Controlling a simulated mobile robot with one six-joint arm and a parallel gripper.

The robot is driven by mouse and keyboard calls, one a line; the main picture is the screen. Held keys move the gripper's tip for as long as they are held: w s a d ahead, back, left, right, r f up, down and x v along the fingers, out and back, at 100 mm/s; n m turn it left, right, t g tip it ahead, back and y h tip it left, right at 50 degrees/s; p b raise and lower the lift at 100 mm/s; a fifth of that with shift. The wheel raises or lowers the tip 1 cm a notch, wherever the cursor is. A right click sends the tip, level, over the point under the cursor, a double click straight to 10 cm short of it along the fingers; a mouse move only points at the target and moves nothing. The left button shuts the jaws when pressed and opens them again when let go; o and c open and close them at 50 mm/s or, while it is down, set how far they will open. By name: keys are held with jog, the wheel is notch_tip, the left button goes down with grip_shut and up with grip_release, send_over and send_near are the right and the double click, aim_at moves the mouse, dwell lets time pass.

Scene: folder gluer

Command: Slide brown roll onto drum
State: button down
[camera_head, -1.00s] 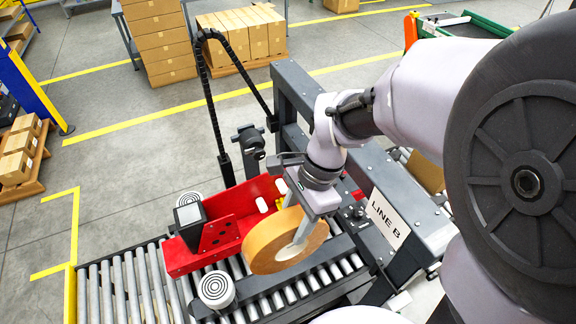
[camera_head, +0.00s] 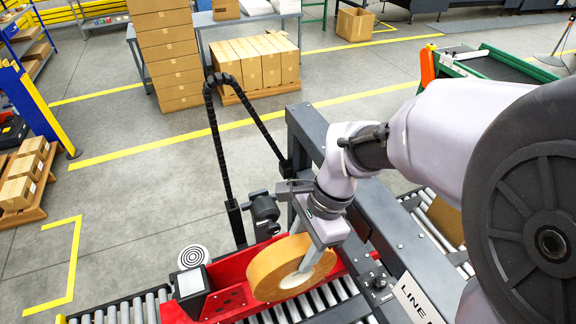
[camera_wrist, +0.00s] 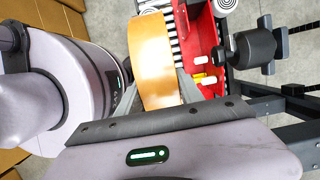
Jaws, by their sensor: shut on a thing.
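My gripper (camera_head: 312,262) is shut on the brown roll (camera_head: 270,274), a wide tape ring with a pale core, held upright above the conveyor and the red unit. In the wrist view the roll (camera_wrist: 153,55) stands between the two grey fingers (camera_wrist: 160,92). A dark, short cylinder (camera_head: 263,208), which looks like the drum, sits on a post behind the roll. It also shows in the wrist view (camera_wrist: 252,47), to the right of the roll and apart from it. I cannot tell for sure that this is the drum.
The red unit (camera_head: 238,268) with a black block lies around the roll's far side. White ringed discs (camera_head: 192,257) stand to its left. A dark machine frame (camera_head: 375,215) with a LINE sign is close on the right. A black cable arch (camera_head: 212,130) rises behind.

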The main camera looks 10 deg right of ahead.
jog(key=shift+w+r, duration=0.1)
jog(key=shift+w, duration=0.2)
jog(key=shift+a+r, duration=0.15)
jog(key=shift+a, duration=0.1)
jog(key=shift+w+a, duration=0.15)
jog(key=shift+w, duration=0.25)
jog(key=w, duration=0.3)
jog(key=shift+a+p, duration=0.4)
jog(key=shift+w+a, duration=0.25)
jog(key=shift+w, duration=0.55)
jog(key=shift+w+a, duration=0.2)
jog(key=shift+w, duration=0.55)
